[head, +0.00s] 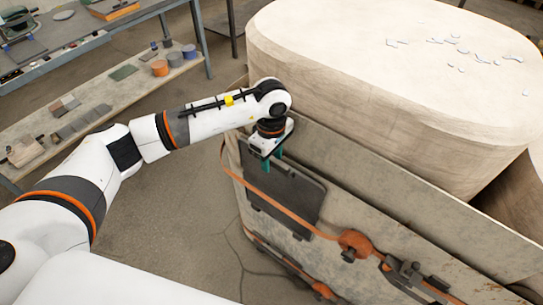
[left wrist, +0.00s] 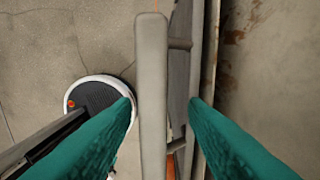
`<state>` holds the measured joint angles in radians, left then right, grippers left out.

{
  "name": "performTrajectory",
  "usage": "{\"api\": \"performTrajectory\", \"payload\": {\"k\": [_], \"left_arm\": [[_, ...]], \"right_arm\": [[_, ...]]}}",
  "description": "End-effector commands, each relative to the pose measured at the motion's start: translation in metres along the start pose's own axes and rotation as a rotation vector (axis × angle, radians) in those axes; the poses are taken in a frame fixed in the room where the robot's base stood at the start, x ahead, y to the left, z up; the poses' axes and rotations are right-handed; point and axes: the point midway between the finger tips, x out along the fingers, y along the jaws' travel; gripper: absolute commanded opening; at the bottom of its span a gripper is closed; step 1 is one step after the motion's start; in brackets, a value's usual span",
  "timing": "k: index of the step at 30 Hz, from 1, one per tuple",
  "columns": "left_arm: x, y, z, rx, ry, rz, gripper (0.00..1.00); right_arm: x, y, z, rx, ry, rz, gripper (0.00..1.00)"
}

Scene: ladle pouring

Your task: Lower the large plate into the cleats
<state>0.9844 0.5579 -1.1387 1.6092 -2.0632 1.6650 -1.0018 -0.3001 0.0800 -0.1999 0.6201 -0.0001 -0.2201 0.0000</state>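The large plate (head: 287,200) is a dark grey, rounded rectangular panel standing upright against the front wall of the big formwork in the head view. In the left wrist view its pale upper edge (left wrist: 152,90) runs between my teal fingers. My left gripper (head: 272,159) points down over the plate's upper edge. Its fingers (left wrist: 163,103) are apart, one on each side of the edge. The left finger is very close to the edge; a gap shows on the right. Small bracket-like parts (left wrist: 180,44) show beside the plate; I cannot tell whether they are the cleats. My right gripper is out of view.
An orange strap (head: 282,207) runs across the plate's face to an orange reel (head: 355,243) and a dark clamp (head: 408,273). A large pale block (head: 400,80) fills the formwork behind. A workbench (head: 110,92) with small blocks stands left. Floor in front is clear.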

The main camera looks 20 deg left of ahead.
Motion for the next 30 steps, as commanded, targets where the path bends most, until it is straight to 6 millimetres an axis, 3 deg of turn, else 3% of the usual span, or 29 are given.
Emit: {"api": "performTrajectory", "payload": {"k": [5,10,24,30], "left_arm": [[0.005,0.003,0.000,0.000,-0.001,0.011,0.40],[-0.007,0.001,0.000,0.000,-0.001,0.005,0.40],[-0.099,0.000,0.000,0.001,-0.002,-0.001,0.40],[-0.117,0.000,0.000,-0.001,-0.001,0.001,0.40]], "right_arm": [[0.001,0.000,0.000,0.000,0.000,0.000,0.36],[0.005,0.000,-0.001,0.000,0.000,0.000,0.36],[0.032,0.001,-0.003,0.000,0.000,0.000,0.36],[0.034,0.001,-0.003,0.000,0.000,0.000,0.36]]}}
